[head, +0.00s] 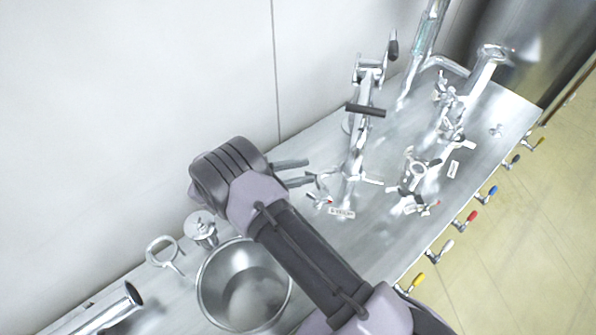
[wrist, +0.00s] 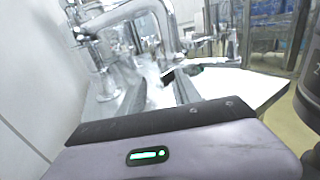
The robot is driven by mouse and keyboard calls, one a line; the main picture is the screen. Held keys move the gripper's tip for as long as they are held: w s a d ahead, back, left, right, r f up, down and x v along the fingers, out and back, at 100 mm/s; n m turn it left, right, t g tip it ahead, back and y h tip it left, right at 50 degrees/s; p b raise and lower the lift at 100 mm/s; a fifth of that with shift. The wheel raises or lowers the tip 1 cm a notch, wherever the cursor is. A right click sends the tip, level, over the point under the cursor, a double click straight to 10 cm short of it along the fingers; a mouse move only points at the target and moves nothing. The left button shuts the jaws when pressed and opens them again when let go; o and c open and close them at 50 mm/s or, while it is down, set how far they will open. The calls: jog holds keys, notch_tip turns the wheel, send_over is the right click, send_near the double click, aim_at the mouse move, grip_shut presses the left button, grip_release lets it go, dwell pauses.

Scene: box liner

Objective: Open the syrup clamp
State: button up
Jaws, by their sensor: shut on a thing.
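The syrup clamp (head: 320,197) is a small shiny metal fitting on the steel worktop. A white label (head: 341,212) lies just in front of it, its lettering too small to read surely. My gripper (head: 308,172) reaches in from the left in the head view, its two grey fingers at the clamp. The fingers are shut on part of the clamp, with a small gap between them. The exact grip is too small to see.
A tall chrome pipe assembly (head: 358,130) stands right behind the clamp. More clamps and fittings (head: 414,175) stand to its right. Valves with coloured handles (head: 465,220) line the front edge. A wall closes off the back.

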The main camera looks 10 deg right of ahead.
jog(key=shift+d, duration=0.2)
jog(key=s+a, duration=0.1)
jog(key=a, duration=0.6)
jog(key=shift+a, duration=0.35)
jog(key=s+d+r+m+g+y+b, duration=0.3)
jog(key=d+r+m+g+y, duration=0.3)
jog(key=d+r, duration=0.7)
jog(key=s+r+m+t+y+b, duration=0.2)
jog(key=s+m+t+y, duration=0.2)
jog(key=s+m+y, duration=0.3)
jog(key=s+r+m+t+y+b, duration=0.1)
jog(key=s+m+t+y, duration=0.4)
jog(key=s+m, duration=0.6)
jog(key=shift+s+a+r+y+b, duration=0.35)
jog(key=shift+r+y+b, duration=0.1)
jog(key=shift+y, duration=0.45)
